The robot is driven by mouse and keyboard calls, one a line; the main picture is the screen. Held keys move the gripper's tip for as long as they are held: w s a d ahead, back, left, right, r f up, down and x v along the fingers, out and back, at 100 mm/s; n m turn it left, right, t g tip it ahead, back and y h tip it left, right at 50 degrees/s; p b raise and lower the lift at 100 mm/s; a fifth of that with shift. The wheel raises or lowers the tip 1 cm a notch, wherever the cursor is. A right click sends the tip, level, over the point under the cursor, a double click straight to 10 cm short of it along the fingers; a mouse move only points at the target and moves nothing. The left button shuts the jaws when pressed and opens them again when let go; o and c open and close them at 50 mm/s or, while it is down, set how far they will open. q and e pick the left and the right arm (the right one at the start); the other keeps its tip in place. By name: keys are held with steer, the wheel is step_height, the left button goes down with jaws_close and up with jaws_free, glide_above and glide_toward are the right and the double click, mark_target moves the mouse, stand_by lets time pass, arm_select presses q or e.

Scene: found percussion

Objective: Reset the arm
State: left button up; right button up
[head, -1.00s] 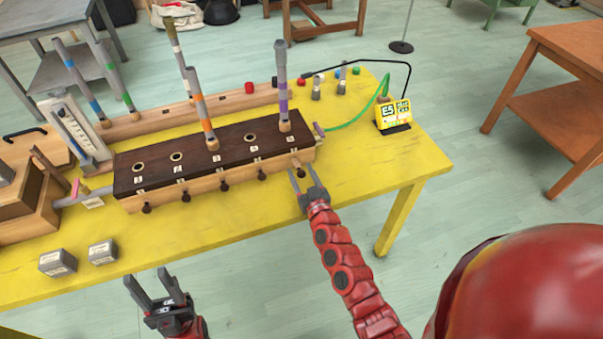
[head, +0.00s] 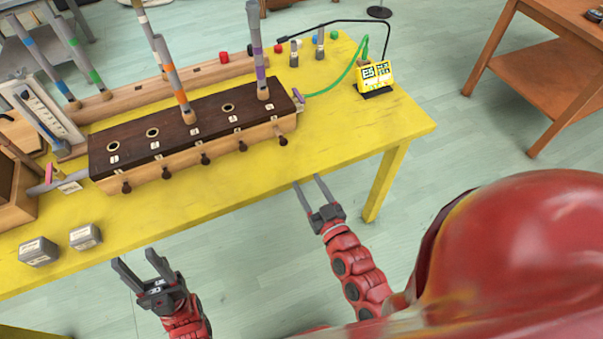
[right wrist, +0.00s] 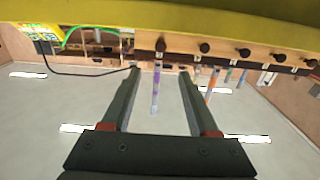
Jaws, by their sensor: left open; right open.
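My right gripper (head: 309,193) is open and empty at the front edge of the yellow table (head: 340,140), below the wooden box with the dark top (head: 180,128). In the right wrist view its two parallel fingers (right wrist: 157,85) stand apart with nothing between them; the tubes there are farther off. My left gripper (head: 136,268) is open and empty in front of the table, near two small grey blocks (head: 85,237). The box has several holes on top and several dark knobs on its front. An orange-banded tube (head: 178,85) and a purple-banded tube (head: 259,60) stand upright in it.
A yellow display (head: 376,74) with a green cable stands at the table's right end. A rail (head: 150,80) with more banded tubes runs behind the box. A brown side table (head: 540,70) stands at the right. The floor between the tables is free.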

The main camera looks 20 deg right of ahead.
steer(key=shift+s, duration=0.5)
